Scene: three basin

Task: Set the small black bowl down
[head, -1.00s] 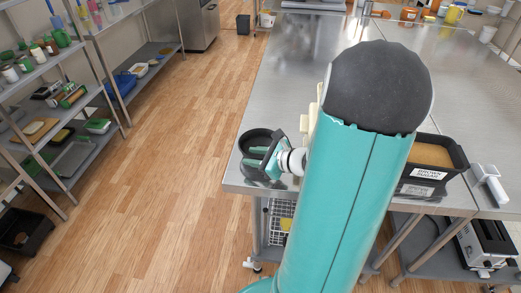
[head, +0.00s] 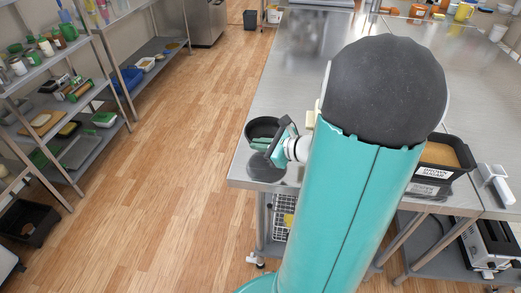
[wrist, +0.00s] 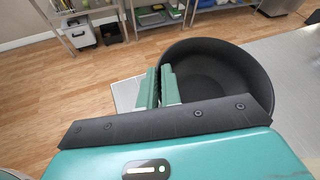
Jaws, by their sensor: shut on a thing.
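The small black bowl (head: 264,128) is above the near left corner of the steel table (head: 310,80). It looks roughly level, and a dark round patch, a shadow or reflection, lies on the steel below it. My gripper (head: 280,145) is shut on the bowl's near side. In the wrist view the bowl (wrist: 215,78) fills the upper right, open side up and empty. The green fingers of my gripper (wrist: 160,88) pinch its left wall. The bowl's underside is hidden.
A brown sugar bin (head: 436,165) stands right of my arm, with a white-handled tool (head: 493,182) beside it. The table's left edge and near corner are close to the bowl. Steel behind the bowl is clear. Loaded shelves (head: 75,110) stand across the floor.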

